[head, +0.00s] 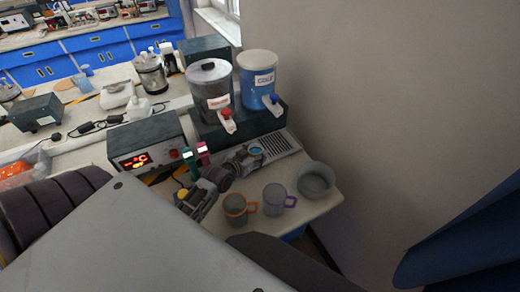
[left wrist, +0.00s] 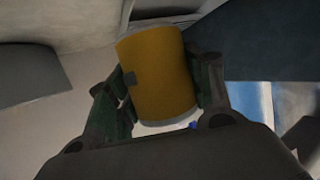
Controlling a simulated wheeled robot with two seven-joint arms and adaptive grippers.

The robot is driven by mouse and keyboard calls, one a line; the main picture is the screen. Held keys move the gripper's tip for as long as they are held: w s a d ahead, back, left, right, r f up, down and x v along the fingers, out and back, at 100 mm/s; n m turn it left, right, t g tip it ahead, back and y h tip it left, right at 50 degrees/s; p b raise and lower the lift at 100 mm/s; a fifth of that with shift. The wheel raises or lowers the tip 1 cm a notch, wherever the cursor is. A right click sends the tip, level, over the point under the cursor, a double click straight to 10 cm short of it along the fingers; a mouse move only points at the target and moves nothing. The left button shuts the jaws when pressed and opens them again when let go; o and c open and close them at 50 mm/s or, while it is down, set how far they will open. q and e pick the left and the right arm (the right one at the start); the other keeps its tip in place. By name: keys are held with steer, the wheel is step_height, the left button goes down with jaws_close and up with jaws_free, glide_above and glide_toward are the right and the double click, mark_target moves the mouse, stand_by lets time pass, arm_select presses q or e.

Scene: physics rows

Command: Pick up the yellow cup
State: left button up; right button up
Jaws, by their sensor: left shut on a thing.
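The yellow cup (left wrist: 160,75) shows large in the left wrist view, tilted, between the two dark green fingers of my left gripper (left wrist: 158,92). The fingers touch it on both sides, and the gripper is shut on it. In the head view my left gripper (head: 198,198) is over the near part of the bench, left of the grey mug with the orange handle (head: 236,208). Only a small yellow patch (head: 182,194) shows at the gripper there; the arm hides most of that area. I cannot tell the cup's height above the bench. My right gripper is not in view.
A mug with a purple handle (head: 274,199) and a grey bowl (head: 316,180) stand to the right, near the bench edge. Two dispensers, one grey (head: 210,92) and one blue (head: 258,88), stand behind. A box with a red display (head: 146,143) is at left. A wall bounds the right.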

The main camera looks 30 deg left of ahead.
arm_select(q)
steer(key=shift+s, duration=1.25)
